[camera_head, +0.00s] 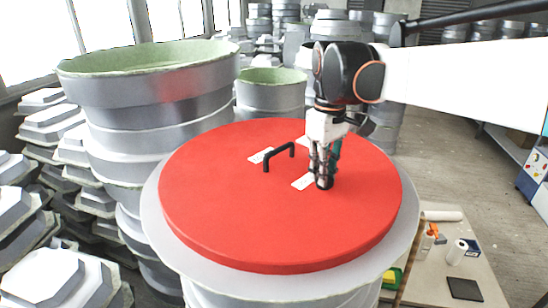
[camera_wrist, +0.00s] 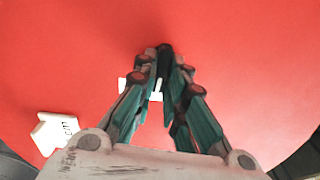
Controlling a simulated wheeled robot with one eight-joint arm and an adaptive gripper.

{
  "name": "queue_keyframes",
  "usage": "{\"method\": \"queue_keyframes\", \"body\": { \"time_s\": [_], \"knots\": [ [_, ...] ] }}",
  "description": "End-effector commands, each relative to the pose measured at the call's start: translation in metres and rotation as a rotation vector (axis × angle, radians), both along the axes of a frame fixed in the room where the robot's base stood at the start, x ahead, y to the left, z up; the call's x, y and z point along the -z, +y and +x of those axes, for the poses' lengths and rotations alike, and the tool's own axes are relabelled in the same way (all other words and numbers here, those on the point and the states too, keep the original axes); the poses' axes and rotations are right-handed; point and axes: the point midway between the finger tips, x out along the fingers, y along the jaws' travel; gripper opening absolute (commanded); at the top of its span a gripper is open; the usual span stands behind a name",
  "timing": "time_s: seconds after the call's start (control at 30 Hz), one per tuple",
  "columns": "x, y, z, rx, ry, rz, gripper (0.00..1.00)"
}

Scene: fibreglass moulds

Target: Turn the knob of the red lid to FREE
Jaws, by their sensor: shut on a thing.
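The round red lid (camera_head: 220,205) lies flat on a grey, drum-like mould. A black bar handle (camera_head: 279,154) stands near its middle. My gripper (camera_head: 323,172) points down onto the lid right of the handle, its fingers closed around the small black knob (camera_head: 325,185). In the wrist view my gripper (camera_wrist: 164,72) is closed on the dark knob (camera_wrist: 165,57), which is mostly hidden by the fingers. A white label (camera_head: 303,182) lies beside the knob; another label (camera_wrist: 55,132) shows at lower left in the wrist view. Their lettering and the knob's pointing direction cannot be read.
A tall stack of grey moulds (camera_head: 150,90) stands close at the left of the lid. More moulds crowd the back. A low table (camera_head: 425,280) with a black pad (camera_head: 464,289) and small items is at lower right. Open floor lies right of the lid.

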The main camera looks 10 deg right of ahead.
Motion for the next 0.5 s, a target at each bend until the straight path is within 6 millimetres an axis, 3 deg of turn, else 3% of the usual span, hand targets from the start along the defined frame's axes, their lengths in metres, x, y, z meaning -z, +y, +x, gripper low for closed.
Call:
{"method": "queue_keyframes", "body": {
  "time_s": [0.5],
  "knots": [
    [-0.0001,-0.0018,-0.0008,0.441,0.0,0.0,0.0]
  ]
}}
